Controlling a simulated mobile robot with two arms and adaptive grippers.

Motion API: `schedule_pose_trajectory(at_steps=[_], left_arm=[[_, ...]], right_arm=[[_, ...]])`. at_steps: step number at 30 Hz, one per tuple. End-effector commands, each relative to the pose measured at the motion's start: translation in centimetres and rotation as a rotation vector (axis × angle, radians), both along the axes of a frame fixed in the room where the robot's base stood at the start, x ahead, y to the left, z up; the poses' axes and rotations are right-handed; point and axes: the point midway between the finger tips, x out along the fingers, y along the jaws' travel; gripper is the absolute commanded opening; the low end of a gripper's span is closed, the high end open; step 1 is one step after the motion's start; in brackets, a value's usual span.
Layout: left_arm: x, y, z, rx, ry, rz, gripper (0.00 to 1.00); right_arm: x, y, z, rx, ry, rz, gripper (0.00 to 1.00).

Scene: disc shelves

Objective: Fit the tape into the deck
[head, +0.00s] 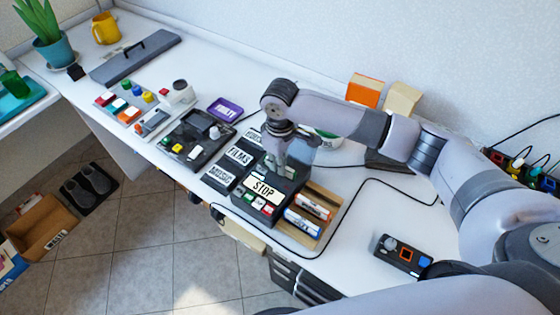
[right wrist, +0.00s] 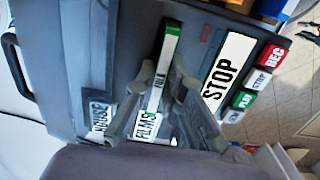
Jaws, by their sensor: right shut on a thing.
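The deck (head: 252,196) is a dark grey box on the white table, with a white STOP label and small coloured buttons at its front. The deck's STOP label (right wrist: 226,66) and buttons also show in the right wrist view. My right gripper (head: 281,166) points down over the top of the deck. In the right wrist view its fingers are shut on the tape (right wrist: 168,58), a thin piece with a white label and green ends. The tape is upright on edge at the deck's grey top; how deep it sits, I cannot tell. My left gripper is not in view.
Labelled slots, one marked FILMS (head: 240,155), stand left of the deck. A black cable (head: 357,195) loops over the table. A dark control box (head: 402,254) lies at the front right. Clear white table lies between.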

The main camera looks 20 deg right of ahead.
Motion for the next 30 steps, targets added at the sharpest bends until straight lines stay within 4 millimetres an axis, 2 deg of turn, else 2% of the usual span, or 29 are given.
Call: schedule_pose_trajectory(at_steps=[5, 6, 15, 25, 30], left_arm=[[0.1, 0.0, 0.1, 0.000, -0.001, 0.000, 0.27], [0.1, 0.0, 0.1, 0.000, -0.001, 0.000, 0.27], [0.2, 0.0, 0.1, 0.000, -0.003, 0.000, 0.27], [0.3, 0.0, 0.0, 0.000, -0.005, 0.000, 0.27], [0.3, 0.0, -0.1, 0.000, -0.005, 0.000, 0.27]], right_arm=[[0.0, 0.0, -0.2, 0.001, 0.001, 0.000, 0.00], [0.0, 0.0, -0.3, 0.001, 0.001, 0.000, 0.11], [0.0, 0.0, -0.2, 0.000, 0.000, 0.000, 0.30], [0.0, 0.0, 0.0, 0.001, -0.001, 0.000, 0.30], [0.1, 0.1, 2.1, 0.003, -0.004, 0.000, 0.30]])
